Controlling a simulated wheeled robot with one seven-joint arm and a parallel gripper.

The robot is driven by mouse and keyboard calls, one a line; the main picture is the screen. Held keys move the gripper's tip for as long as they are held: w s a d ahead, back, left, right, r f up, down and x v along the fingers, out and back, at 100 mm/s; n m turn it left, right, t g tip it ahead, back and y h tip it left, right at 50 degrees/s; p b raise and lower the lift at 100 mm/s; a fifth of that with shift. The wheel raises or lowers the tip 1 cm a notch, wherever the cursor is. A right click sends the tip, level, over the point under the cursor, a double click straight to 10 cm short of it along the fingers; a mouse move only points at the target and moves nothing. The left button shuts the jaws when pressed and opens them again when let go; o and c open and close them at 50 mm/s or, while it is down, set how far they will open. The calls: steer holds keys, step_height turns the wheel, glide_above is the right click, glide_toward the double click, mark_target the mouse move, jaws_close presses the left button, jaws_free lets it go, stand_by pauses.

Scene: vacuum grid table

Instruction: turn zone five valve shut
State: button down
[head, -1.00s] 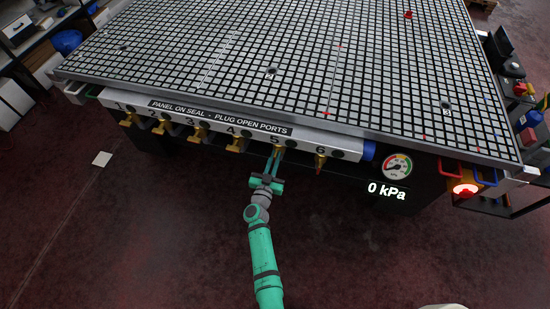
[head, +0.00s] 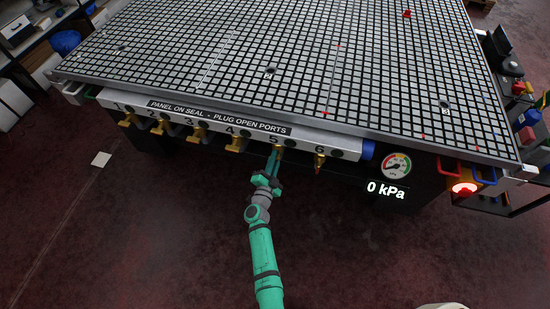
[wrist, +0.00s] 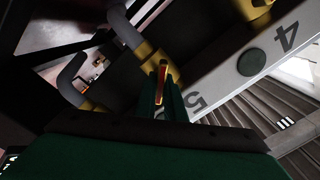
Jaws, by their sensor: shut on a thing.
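The zone five valve sits under the number 5 on the manifold's white front rail (head: 262,144), and my arm reaches up to it from below. My gripper (head: 275,157) is at this valve, and the fingers hide most of it in the head view. In the wrist view, my gripper's green fingers (wrist: 168,101) are closed around the valve's brass handle (wrist: 162,76), whose orange-red end shows between them. The handle's exact angle is hard to tell. The gauge (head: 397,166) has a readout of 0 kPa (head: 386,190).
Brass valve four (head: 237,144) is close on the left and valve six (head: 320,162) on the right, its handle hanging down. More valves line the rail further left. The gridded tabletop (head: 300,60) overhangs behind. A red lamp (head: 464,188) glows at right. The floor in front is clear.

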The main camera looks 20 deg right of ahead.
steer(key=m, duration=0.4)
steer(key=shift+s+d+f+m, duration=0.1)
steer(key=shift+f+m, duration=0.05)
steer(key=shift+m, duration=0.15)
steer(key=shift+f+m, duration=0.1)
steer(key=shift+m, duration=1.5)
steer(key=c, duration=1.8)
jaws_free()
steer(key=shift+c, duration=0.2)
steer(key=v, duration=1)
steer(key=shift+s+a, duration=0.25)
steer(key=shift+s, duration=0.1)
